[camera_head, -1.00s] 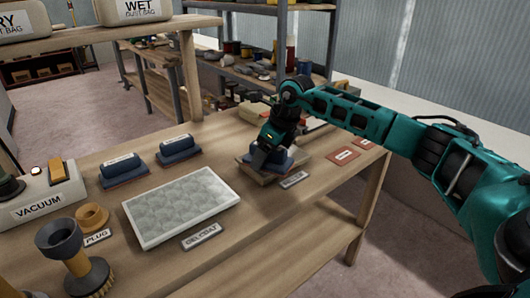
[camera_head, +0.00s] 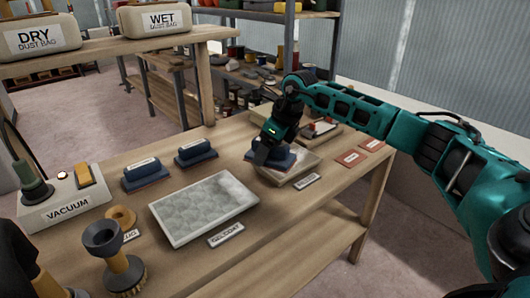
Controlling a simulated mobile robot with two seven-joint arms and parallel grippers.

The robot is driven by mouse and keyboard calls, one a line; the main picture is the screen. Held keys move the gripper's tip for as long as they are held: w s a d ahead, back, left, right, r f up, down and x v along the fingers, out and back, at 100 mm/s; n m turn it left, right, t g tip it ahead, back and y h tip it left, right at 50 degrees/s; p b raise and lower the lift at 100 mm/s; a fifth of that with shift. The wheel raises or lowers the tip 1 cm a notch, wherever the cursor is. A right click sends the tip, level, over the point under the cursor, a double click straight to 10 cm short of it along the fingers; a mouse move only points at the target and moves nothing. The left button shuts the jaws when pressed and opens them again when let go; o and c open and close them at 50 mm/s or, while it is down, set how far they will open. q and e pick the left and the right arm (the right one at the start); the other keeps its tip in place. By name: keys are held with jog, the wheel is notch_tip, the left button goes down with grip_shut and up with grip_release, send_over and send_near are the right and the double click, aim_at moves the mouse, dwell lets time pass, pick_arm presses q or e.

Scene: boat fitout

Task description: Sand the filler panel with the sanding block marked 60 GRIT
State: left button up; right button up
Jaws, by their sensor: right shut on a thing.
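My right gripper (camera_head: 266,152) is shut on a blue sanding block (camera_head: 280,160), reaching down from above. The block is on the pale filler panel (camera_head: 309,160), toward its left side, and appears to touch its top. Any marking on the held block is hidden or too small to read. Two more blue sanding blocks, one at left (camera_head: 146,171) and one at right (camera_head: 196,151), stand on the bench, each with a white label too small to read.
A grey-white panel (camera_head: 203,207) with a GELCOAT label (camera_head: 226,235) lies nearer on the wooden bench. A VACUUM box (camera_head: 66,203), a plug ring (camera_head: 121,216) and a brush-like tool (camera_head: 105,240) stand at left. Orange cards (camera_head: 350,158) lie right of the filler panel.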

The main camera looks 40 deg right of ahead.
jog(key=shift+r+p, duration=1.1)
jog(key=shift+r, duration=0.8)
